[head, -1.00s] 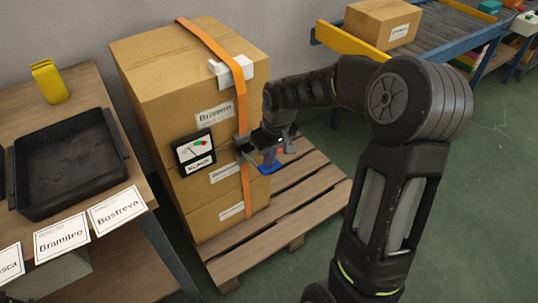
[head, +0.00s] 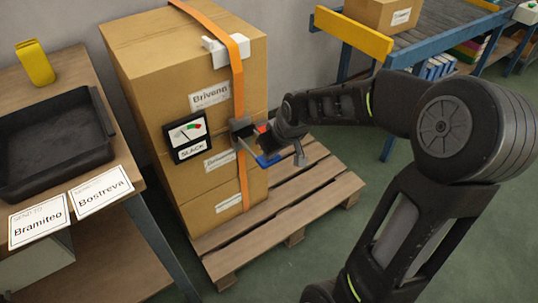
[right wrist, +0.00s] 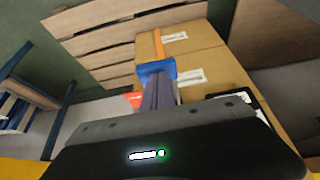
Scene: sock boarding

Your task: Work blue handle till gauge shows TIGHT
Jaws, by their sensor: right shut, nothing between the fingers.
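A tall stack of cartons (head: 187,62) is bound by an orange strap (head: 237,95). The strap runs through a grey ratchet (head: 243,127) with a blue handle (head: 268,160), which sticks out low at the front. The gauge (head: 187,133) on the carton reads SLACK. My right gripper (head: 273,143) is at the ratchet, close above the blue handle, shut with nothing held. In the right wrist view the blue handle (right wrist: 157,68) shows just beyond the fingertips; I cannot tell if they touch. My left gripper is not in view.
The stack stands on a wooden pallet (head: 285,222). A table with a black tray (head: 52,140), a yellow object (head: 36,62) and name cards is at left. A roller conveyor (head: 440,38) with a carton (head: 383,12) is behind at right. A white corner guard (head: 226,50) sits under the strap.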

